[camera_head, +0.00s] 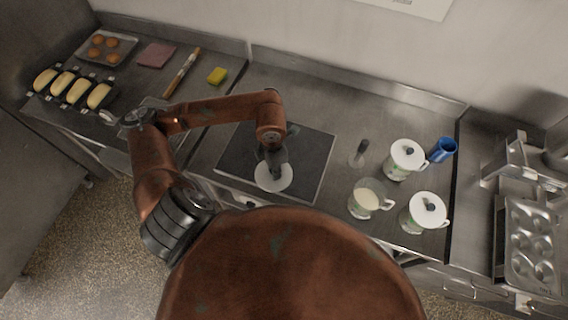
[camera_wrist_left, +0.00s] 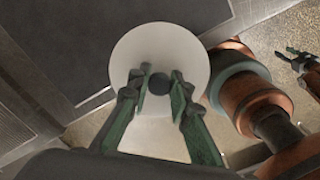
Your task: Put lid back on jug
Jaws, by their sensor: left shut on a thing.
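My left gripper (camera_head: 271,158) is shut on the dark knob of a round white lid (camera_head: 273,180) and holds it over the front part of the dark mat. In the left wrist view the lid (camera_wrist_left: 185,50) lies flat across the fingers of the left gripper (camera_wrist_left: 160,90), which flank its knob. An open jug (camera_head: 363,202) with pale contents and a handle stands upright to the right of the mat, apart from the lid. My right gripper (camera_wrist_left: 291,57) shows small at the right edge of the left wrist view, its fingers spread and empty; the head view does not show it.
Two lidded jugs (camera_head: 400,170) (camera_head: 412,222) stand near the open jug. A blue cup (camera_head: 441,150) and a dark-handled tool (camera_head: 360,155) are nearby. The dark mat (camera_head: 312,160) is otherwise clear. A muffin tin (camera_head: 530,275) is at right; loaf tins (camera_head: 60,85) are at left.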

